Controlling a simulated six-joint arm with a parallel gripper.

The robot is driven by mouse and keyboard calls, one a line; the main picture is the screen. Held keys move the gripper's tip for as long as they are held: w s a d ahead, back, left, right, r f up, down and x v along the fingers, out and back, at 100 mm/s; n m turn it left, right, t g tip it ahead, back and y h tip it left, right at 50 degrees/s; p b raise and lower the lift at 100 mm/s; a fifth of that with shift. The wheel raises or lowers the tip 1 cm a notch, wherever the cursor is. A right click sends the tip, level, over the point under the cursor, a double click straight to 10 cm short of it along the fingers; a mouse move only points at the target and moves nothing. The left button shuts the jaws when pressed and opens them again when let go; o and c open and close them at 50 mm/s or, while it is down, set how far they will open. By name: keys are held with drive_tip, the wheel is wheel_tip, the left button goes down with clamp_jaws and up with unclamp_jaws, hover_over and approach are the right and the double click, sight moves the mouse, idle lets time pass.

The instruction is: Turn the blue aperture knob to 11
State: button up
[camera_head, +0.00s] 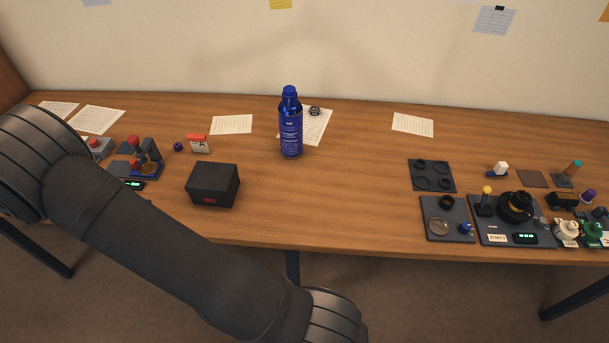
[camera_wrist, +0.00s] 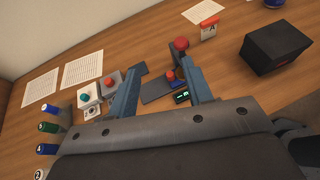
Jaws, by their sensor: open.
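A small blue knob (camera_head: 465,228) stands on a dark board beside a round glass lens (camera_head: 438,226) at the right of the table in the head view; its marks are too small to read. I cannot tell for sure that it is the aperture knob. My gripper (camera_wrist: 163,58) is open and empty in the wrist view, above the left end of the table, far from that knob. A red-topped stick (camera_wrist: 181,44) and a smaller red and blue part (camera_wrist: 172,77) show between or just beyond the fingers.
A blue bottle (camera_head: 290,130) stands mid-table, with a black box (camera_head: 212,184) left of it. A dark lens tray (camera_head: 431,175) and a crowded control panel (camera_head: 495,236) are at the right. A red button box (camera_head: 100,147) is far left. The table between bottle and tray is clear.

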wheel_tip(320, 180, up, 9)
drive_tip(key=w+d+f+m+g+h, duration=0.1)
drive_tip(key=w+d+m+g+h, duration=0.45)
drive_tip(key=w+d, duration=1.7)
drive_tip(key=w+d+m+g+y, duration=0.15)
drive_tip(key=d+m, duration=0.25)
drive_tip(key=d, duration=0.9)
drive_tip(key=w+d+f+m+g, duration=0.1)
drive_tip(key=w+d+m+g, duration=0.2)
drive_tip(key=d, duration=1)
drive_tip(key=w+d+m+g+y, duration=0.1)
drive_tip(key=d+m+g, duration=0.3)
drive_tip(key=d, duration=0.9)
drive_tip(key=r+m+y, duration=0.2)
drive_tip(key=m+y, duration=0.5)
drive_tip(key=m, duration=1.1)
hover_over(466, 225)
drive_tip(key=shift+n+t, duration=0.25)
drive_tip(key=shift+t, duration=0.15)
wheel_tip(466, 225, down, 29)
